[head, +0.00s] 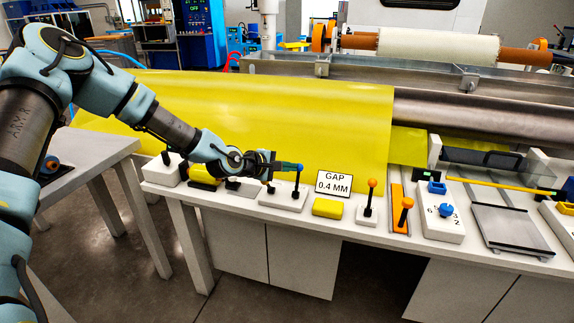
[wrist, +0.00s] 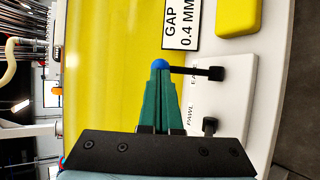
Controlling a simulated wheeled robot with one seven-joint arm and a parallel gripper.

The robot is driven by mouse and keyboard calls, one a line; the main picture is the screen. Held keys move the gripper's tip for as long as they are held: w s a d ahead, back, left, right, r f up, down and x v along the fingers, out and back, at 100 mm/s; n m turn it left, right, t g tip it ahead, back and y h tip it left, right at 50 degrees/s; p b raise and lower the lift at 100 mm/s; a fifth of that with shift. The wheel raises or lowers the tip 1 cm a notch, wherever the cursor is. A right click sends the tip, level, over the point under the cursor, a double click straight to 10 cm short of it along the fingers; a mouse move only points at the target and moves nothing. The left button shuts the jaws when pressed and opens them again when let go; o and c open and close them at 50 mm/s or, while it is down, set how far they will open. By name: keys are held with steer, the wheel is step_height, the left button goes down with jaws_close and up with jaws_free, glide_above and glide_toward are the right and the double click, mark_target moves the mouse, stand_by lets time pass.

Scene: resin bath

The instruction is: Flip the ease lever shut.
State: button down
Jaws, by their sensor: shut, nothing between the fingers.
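The ease lever, a black stick with a blue knob, stands upright on a white base (head: 283,199) at the bench front. Its stick (wrist: 192,71) shows in the wrist view beside a partly hidden label starting "EA". My gripper (head: 296,167) is shut and empty, with its green fingertips at the blue knob (wrist: 160,64) from the left. I cannot tell whether they touch it. In the wrist view my gripper (wrist: 160,80) covers part of the knob. A second, shorter black lever (wrist: 210,126) labelled PAWL shares the base.
Right of the base are a yellow block (head: 327,208), a "GAP 0.4 MM" sign (head: 334,183) and an orange-knobbed lever (head: 371,193). A yellow sheet (head: 240,105) slopes behind. Other devices line the bench, including a dial box (head: 440,222). The space above the bench front is open.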

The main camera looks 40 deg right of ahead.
steer(key=shift+w+d+f+y, duration=0.15)
steer(key=shift+w+d+y, duration=0.3)
steer(key=shift+d, duration=0.25)
steer(key=shift+w+d, duration=0.1)
